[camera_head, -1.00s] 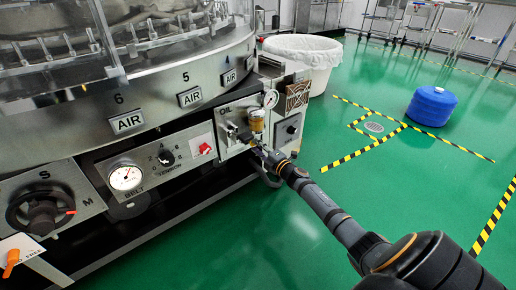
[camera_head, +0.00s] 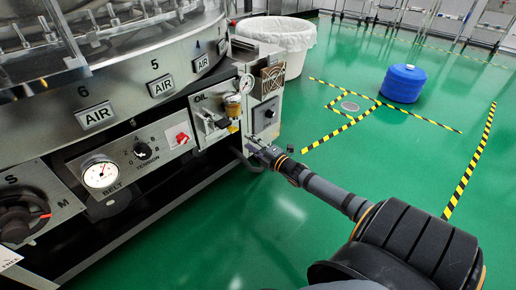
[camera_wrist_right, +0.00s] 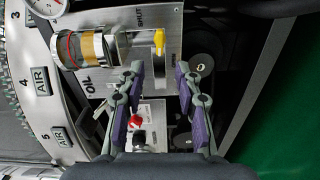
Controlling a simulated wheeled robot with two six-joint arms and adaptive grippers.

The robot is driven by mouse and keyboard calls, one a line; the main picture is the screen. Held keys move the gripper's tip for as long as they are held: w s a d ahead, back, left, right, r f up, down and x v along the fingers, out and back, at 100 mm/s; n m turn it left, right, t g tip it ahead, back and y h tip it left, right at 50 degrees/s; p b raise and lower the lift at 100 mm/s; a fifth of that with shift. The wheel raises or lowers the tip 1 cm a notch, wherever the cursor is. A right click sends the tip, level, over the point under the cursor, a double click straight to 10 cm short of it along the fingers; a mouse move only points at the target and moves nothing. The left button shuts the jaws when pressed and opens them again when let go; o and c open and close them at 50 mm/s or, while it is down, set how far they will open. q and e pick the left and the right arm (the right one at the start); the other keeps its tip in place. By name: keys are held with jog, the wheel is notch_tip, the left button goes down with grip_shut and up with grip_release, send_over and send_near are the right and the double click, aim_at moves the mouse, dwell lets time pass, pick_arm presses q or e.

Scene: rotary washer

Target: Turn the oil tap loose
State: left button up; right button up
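The oil tap's yellow handle (camera_head: 233,127) sits below the glass oil cup (camera_head: 232,108) on the steel OIL panel. In the right wrist view the yellow handle (camera_wrist_right: 159,41) lies just beyond my fingertips, near the word SHUT; the cup (camera_wrist_right: 85,48) is left of it. My right gripper (camera_head: 256,148) is below and right of the tap in the head view, apart from it. In the wrist view my right gripper (camera_wrist_right: 159,72) is open, with nothing between its purple pads. My left gripper is not in view.
A belt gauge (camera_head: 100,174), a red switch (camera_head: 182,138) and a vent box (camera_head: 270,80) are beside the OIL panel. A lined white bin (camera_head: 275,40) stands behind.

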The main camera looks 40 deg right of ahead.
jog(key=shift+s+d, duration=0.15)
jog(key=shift+s, duration=1.6)
